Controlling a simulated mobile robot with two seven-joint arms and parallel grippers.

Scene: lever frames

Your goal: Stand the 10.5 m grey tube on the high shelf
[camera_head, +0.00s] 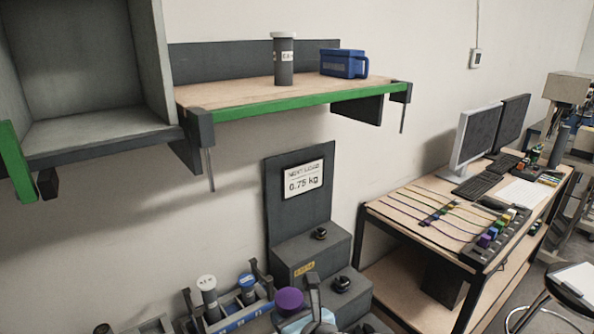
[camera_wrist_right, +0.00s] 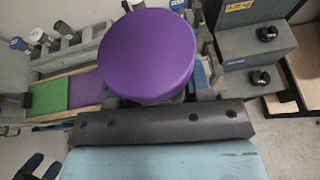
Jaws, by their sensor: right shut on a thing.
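A dark grey tube (camera_head: 284,60) with a white cap and a white label stands upright on the high shelf (camera_head: 235,92); its label is too small to read surely. Another grey tube (camera_head: 209,293) with a white cap stands in a rack below. My right gripper (camera_head: 305,318) is low in the head view, shut on a purple-topped thing (camera_head: 289,300). The round purple top (camera_wrist_right: 147,57) fills the upper middle of the right wrist view, just beyond the dark gripper edge. The body under it is mostly hidden. My left gripper is not in view.
A blue box (camera_head: 343,64) sits on the shelf right of the tube; bare board lies left of it. A blue-capped tube (camera_head: 246,287) stands in the rack. A grey stepped stand (camera_head: 310,255) carries a sign (camera_head: 303,180) reading 0.75 kg. A desk (camera_head: 395,215) stands at right.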

